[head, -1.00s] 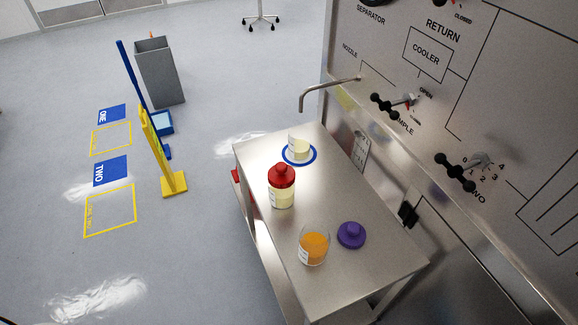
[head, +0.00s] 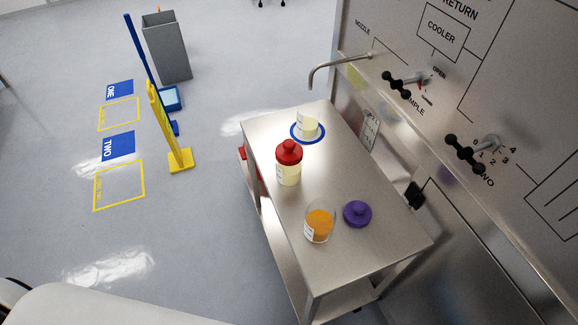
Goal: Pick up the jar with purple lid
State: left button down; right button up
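The purple lid (head: 357,214) lies by itself on the steel table, just right of an open glass jar with orange contents (head: 319,224). That jar has a white label and no lid on it. A jar with a red lid (head: 288,163) and pale yellow contents stands behind it to the left. A pale jar without a visible lid (head: 307,125) stands on a blue ring at the table's far end. Neither of my grippers shows; a white part of my own body is at the bottom left.
The steel table (head: 340,180) stands against a metal panel (head: 440,90) with black-handled valves. A curved nozzle (head: 335,66) reaches over its far end. The floor near left is clear.

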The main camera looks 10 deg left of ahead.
aim_at(320, 216)
jog(key=i+j+u, duration=0.15)
jog(key=j, duration=1.2)
jog(key=k+l+z, duration=0.1)
jog(key=z, duration=0.9)
